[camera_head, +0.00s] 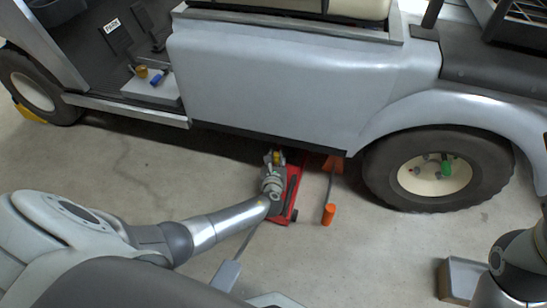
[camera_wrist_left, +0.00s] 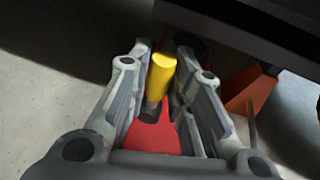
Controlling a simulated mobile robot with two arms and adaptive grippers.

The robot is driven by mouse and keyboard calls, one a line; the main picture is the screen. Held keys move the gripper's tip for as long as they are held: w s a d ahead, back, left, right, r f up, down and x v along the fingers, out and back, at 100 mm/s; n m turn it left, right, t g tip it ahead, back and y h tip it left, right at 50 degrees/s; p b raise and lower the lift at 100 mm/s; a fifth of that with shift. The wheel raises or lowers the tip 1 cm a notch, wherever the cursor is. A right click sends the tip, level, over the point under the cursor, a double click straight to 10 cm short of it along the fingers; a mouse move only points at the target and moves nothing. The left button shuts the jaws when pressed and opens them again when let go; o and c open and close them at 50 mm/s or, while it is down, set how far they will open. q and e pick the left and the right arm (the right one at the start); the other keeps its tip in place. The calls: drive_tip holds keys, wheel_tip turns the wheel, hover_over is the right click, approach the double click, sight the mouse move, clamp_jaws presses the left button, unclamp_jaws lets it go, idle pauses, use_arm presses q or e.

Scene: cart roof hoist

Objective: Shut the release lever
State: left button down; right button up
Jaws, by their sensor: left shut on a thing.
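The release lever, with a yellow grip (camera_wrist_left: 161,75) on a dark stem, stands on the red floor jack (camera_wrist_left: 150,135). In the head view its yellow grip (camera_head: 277,157) shows at the low edge of the cart, and the red jack (camera_head: 291,205) lies partly under the cart. My left gripper (camera_head: 275,162) reaches down over the jack. In the left wrist view its fingers (camera_wrist_left: 160,85) stand on both sides of the yellow grip, shut on it; the contact itself is hard to see. My right arm shows at the lower right, its gripper out of view.
The grey cart (camera_head: 280,85) hangs low over the jack. A rear wheel (camera_head: 437,170) stands to the right. An orange-gripped rod (camera_head: 328,214) and an orange stand (camera_head: 334,163) are just right of the jack. A grey box (camera_head: 460,279) lies near my right arm.

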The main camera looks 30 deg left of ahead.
use_arm(q)
drive_tip(key=shift+d, duration=0.1)
idle(0.4)
drive_tip(key=c, duration=1.3)
unclamp_jaws()
drive_tip(key=v, duration=0.7)
drive_tip(key=shift+s, duration=0.2)
drive_tip(key=shift+d, duration=0.15)
